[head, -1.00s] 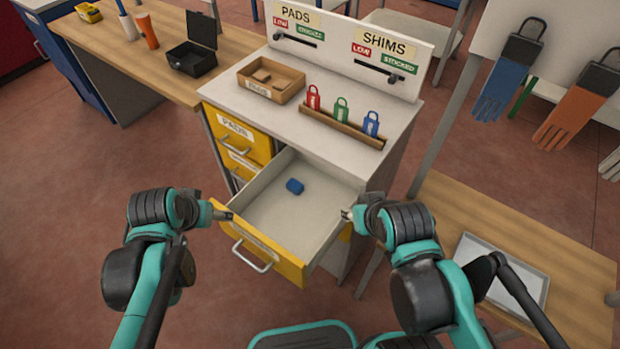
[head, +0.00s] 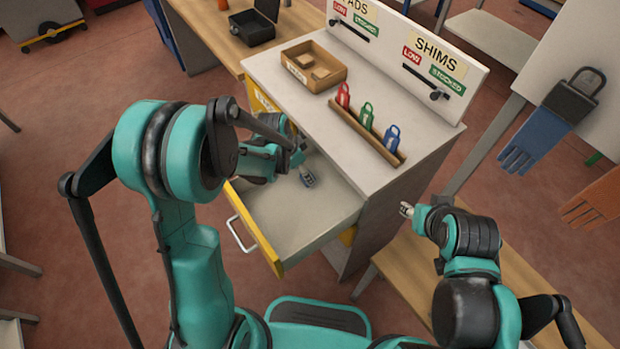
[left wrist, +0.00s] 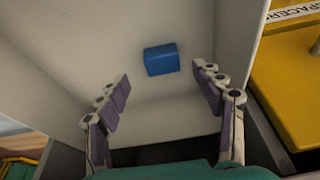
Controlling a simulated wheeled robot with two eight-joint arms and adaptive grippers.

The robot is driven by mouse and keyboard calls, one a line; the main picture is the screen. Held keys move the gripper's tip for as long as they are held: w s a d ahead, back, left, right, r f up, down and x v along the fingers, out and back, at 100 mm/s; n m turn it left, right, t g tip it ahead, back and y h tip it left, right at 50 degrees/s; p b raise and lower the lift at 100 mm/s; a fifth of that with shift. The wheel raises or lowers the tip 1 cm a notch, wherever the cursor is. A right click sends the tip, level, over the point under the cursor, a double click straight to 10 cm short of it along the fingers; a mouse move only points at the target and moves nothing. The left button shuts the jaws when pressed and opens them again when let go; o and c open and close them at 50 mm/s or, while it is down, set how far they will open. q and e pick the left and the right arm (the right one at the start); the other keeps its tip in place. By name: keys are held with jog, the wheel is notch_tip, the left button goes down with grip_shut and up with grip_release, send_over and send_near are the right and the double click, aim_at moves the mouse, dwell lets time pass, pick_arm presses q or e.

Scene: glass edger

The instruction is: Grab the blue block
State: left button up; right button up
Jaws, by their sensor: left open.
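The blue block (left wrist: 162,59) lies on the floor of the open drawer, seen in the left wrist view just beyond and between my left fingertips. My left gripper (left wrist: 158,92) is open and empty, with its fingers spread to either side below the block. In the head view my left gripper (head: 306,176) reaches down into the drawer (head: 305,222), and the block is hidden there behind my arm. My right gripper (head: 406,209) is outside the drawer to its right, too small to tell if open or shut.
The drawer has a yellow front (head: 262,240) with a metal handle. On the cabinet top (head: 385,80) stand a wooden tray (head: 325,84) and a rack (head: 352,130) of red, green and blue padlocks. A wooden table (head: 545,300) is at the right.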

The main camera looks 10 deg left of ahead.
pick_arm(q)
jog(key=b+x, duration=0.2)
jog(key=x, duration=0.3)
jog(key=shift+w+f, duration=0.1)
jog(key=shift+w, duration=0.15)
jog(key=c, duration=1.1)
jog(key=shift+c, duration=0.2)
